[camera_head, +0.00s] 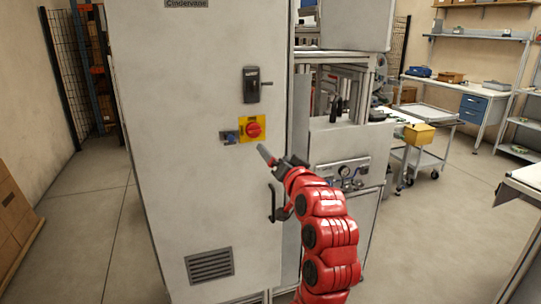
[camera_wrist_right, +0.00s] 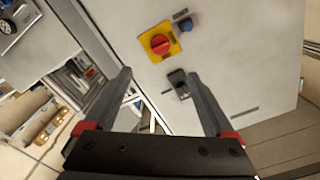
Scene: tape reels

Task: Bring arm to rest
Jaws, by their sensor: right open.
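My right arm, red and jointed, rises from the bottom of the head view. Its right gripper (camera_head: 270,157) is in front of the cabinet door, just below the red rotary switch (camera_head: 253,130) on its yellow plate. In the right wrist view the right gripper (camera_wrist_right: 160,100) has its two grey fingers wide apart with nothing between them. The red switch (camera_wrist_right: 160,46) shows beyond the fingers, apart from them. My left gripper is in neither view.
A tall grey cabinet (camera_head: 180,100) stands close in front, with a dark handle (camera_head: 257,85) and a vent (camera_head: 209,265). Machinery (camera_head: 340,140) adjoins it on the right. A cart (camera_head: 420,160) with a yellow bin (camera_head: 419,134) stands farther right. Cardboard boxes (camera_head: 14,225) are at left. Floor between is clear.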

